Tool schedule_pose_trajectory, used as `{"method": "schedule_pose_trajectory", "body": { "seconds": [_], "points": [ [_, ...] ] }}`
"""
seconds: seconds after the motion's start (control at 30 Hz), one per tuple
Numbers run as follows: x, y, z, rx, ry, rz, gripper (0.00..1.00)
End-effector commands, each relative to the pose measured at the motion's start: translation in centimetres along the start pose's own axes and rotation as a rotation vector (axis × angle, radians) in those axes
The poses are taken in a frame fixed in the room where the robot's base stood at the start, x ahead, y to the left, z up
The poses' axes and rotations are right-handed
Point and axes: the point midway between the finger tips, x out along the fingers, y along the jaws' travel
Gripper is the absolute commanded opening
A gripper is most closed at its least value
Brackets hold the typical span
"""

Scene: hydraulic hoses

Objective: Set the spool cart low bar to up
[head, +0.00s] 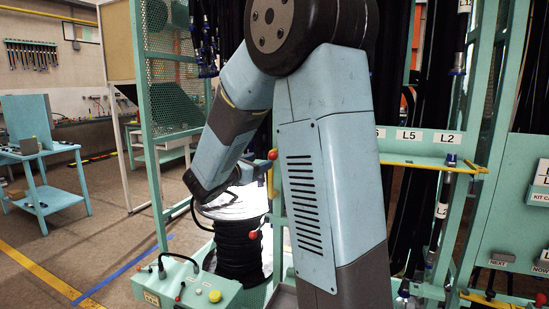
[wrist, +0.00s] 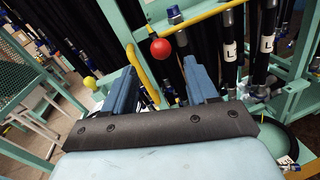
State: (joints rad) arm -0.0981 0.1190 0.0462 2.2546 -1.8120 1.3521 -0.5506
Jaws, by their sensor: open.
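My gripper (wrist: 161,80) is open, its two blue fingers spread in the wrist view. A red ball knob (wrist: 160,48) shows in the gap between the fingertips, and I see no finger closed on it. In the head view my gripper (head: 246,172) is beside a red ball (head: 272,155) on the upper part of the frame. Below it stands a spool of black hose (head: 238,252), with another red ball (head: 253,235) at its right side. I cannot tell which bar is the low bar or how it stands; my arm hides part of the cart.
A yellow rail (wrist: 205,17) and hanging hoses with blue fittings (wrist: 191,75) are close beyond the fingers. A green control box (head: 185,287) stands at the front of the spool. A mesh panel (head: 170,70) rises to the left. Open floor lies left.

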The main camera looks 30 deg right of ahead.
Motion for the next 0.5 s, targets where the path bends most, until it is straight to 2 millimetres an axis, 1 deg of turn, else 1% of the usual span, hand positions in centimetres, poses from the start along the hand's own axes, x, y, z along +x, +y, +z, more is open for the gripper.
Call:
{"method": "schedule_pose_trajectory", "body": {
  "seconds": [0.03, 0.3, 0.5],
  "points": [
    [1.0, -0.1, 0.0, -0.001, 0.000, -0.003, 0.58],
    [5.6, -0.1, 0.0, 0.000, 0.000, -0.003, 0.58],
    [7.7, -0.1, 0.0, 0.001, 0.000, -0.002, 0.58]
  ]
}}
